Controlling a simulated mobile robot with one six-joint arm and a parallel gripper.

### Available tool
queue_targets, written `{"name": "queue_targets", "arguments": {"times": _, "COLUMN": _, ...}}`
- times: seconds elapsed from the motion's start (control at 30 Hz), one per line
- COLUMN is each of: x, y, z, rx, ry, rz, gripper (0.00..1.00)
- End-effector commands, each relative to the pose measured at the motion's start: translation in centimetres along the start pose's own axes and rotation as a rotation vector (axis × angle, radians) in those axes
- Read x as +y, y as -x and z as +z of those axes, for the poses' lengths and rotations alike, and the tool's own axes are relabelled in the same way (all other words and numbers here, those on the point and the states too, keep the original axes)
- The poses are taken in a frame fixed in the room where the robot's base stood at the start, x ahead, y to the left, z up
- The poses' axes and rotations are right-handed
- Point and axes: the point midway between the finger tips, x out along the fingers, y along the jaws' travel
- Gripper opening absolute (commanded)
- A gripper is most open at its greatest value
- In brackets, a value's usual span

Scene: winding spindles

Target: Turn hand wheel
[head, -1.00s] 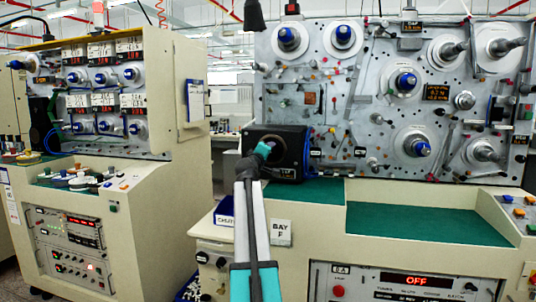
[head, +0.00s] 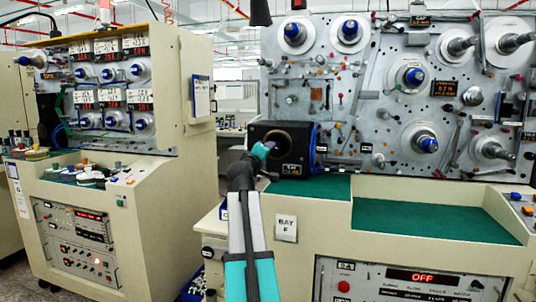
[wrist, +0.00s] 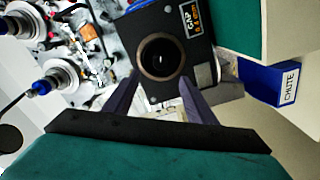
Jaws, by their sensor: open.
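A black box (head: 300,135) is mounted at the lower left of the right machine's panel. In the wrist view its face carries a round dark ring with a deep opening (wrist: 162,56) and a small display reading GAP. I cannot tell whether this ring is the hand wheel; no other part is clearly one. My gripper (wrist: 160,80) is open, with its two dark fingers pointing at the box, one on each side below the ring. Nothing is between them. I cannot tell whether they touch the box. In the head view my gripper (head: 262,150) partly covers the box's left side.
Spindles with blue caps (head: 413,76) stand out from the panel. A green work surface (head: 430,222) lies below it. A blue bin labelled CHUTE (wrist: 270,84) sits beside the box in the wrist view. A second machine (head: 150,200) stands at the left, with a gap between.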

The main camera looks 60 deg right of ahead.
Motion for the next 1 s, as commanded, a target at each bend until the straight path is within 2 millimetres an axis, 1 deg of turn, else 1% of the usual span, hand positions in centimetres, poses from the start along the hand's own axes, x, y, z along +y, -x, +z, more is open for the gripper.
{"name": "queue_targets", "arguments": {"times": 0.03, "x": 0.0, "y": 0.6, "z": 0.1, "rx": 0.001, "ry": 0.0, "rz": 0.0, "gripper": 0.51}}
{"name": "queue_targets", "arguments": {"times": 0.1, "x": 0.0, "y": 1.1, "z": 0.1, "rx": 0.001, "ry": 0.0, "rz": 0.001, "gripper": 0.51}}
{"name": "queue_targets", "arguments": {"times": 0.27, "x": 0.0, "y": 1.8, "z": 0.0, "rx": 0.0, "ry": 0.001, "rz": 0.0, "gripper": 0.51}}
{"name": "queue_targets", "arguments": {"times": 0.87, "x": 0.0, "y": 1.9, "z": -0.1, "rx": 0.001, "ry": 0.0, "rz": 0.0, "gripper": 0.51}}
{"name": "queue_targets", "arguments": {"times": 1.0, "x": -0.4, "y": 2.3, "z": -1.1, "rx": 0.014, "ry": 0.0, "rz": -0.008, "gripper": 0.51}}
